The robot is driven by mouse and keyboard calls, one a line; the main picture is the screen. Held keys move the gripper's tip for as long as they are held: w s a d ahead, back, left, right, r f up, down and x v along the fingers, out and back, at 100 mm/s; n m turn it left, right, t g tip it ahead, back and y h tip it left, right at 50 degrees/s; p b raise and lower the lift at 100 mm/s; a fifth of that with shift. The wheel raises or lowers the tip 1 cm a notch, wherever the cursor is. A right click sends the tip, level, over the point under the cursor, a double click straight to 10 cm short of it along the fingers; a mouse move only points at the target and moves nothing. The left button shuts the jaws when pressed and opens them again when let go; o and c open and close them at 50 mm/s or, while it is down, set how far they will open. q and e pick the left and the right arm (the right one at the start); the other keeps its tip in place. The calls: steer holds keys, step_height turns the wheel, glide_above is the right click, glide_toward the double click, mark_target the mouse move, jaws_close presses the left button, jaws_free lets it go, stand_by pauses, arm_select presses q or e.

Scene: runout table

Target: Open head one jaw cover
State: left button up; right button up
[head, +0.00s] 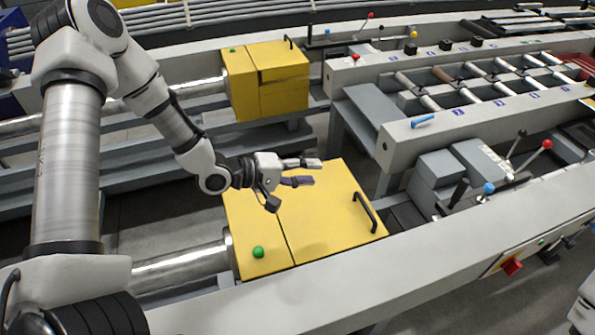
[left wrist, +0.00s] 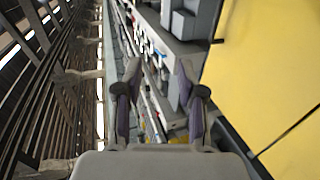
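Two yellow jaw covers show in the head view; I see no label telling which is head one. The near yellow cover (head: 325,225) lies in the middle, its lid looking shut, with a black bar handle (head: 365,212) at its right end and a green knob (head: 258,252) at its front left. The far yellow cover (head: 280,92) is farther back, with a small black handle (head: 288,42). My left gripper (head: 309,172) hovers over the near cover's back part, fingers apart and empty, pointing right. In the left wrist view, yellow surface (left wrist: 265,75) fills the right side. My right gripper is not visible.
A grey rail (head: 330,285) runs along the near cover's front. Levers with red (head: 547,144) and blue (head: 488,188) knobs stand to its right. A roller table (head: 480,85) is at the upper right. A shiny bar (head: 180,270) enters the near cover from the left.

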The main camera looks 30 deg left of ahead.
arm_select(q)
steer(key=v, duration=0.6)
steer(key=shift+s, duration=0.1)
steer(key=shift+s, duration=0.15)
stand_by(0.3)
